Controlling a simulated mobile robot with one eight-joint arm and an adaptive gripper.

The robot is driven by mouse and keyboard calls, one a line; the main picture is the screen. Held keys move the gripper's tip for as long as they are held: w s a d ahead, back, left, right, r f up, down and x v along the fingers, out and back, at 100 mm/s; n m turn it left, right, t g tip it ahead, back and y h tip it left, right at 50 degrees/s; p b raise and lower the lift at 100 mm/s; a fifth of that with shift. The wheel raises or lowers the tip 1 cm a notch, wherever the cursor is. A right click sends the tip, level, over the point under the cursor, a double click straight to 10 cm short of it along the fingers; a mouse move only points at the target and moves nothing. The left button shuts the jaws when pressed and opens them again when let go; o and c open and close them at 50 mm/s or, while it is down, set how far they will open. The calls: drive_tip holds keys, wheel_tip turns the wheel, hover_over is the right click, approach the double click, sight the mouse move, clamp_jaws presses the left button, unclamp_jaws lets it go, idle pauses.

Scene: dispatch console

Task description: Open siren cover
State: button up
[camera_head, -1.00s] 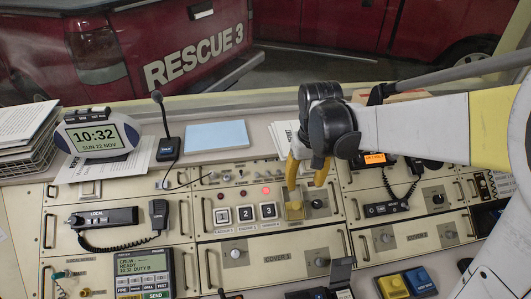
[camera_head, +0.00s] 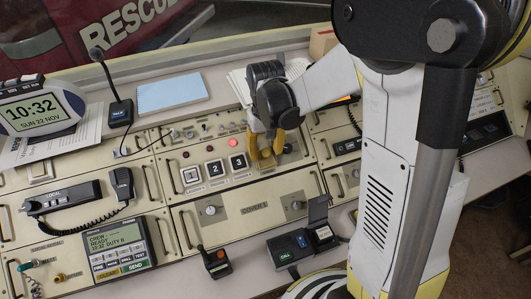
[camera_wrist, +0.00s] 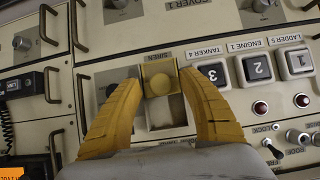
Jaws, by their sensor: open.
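The siren cover (camera_wrist: 159,77) is a small yellow square with a round raised knob, beside the SIREN label in the wrist view. It sits over one end of a pale rectangular plate (camera_wrist: 166,112); the plate's other end is bare. In the head view the cover (camera_head: 266,161) is right of the numbered buttons, partly hidden by my fingers. My gripper (camera_wrist: 160,76) is open, with one yellow finger on each side of the cover. Narrow gaps seem to show between fingers and cover; I cannot tell whether either touches.
A knob (camera_wrist: 110,92) lies just beyond the other finger. Metal handles (camera_wrist: 79,28) stick out from the panel. Small knobs and lamps (camera_wrist: 302,100) line the panel's back strip.

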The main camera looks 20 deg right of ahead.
sight(261, 149)
clamp_jaws()
drive_tip(key=w+r+p, duration=0.1)
drive_tip(key=w+r, duration=0.1)
drive_tip(key=w, duration=0.1)
drive_tip(key=shift+w+r+p, duration=0.2)
drive_tip(key=shift+r+p, duration=0.05)
drive_tip(key=shift+p, duration=0.1)
drive_tip(key=shift+w+r, duration=0.1)
drive_tip(key=shift+w, duration=0.3)
unclamp_jaws()
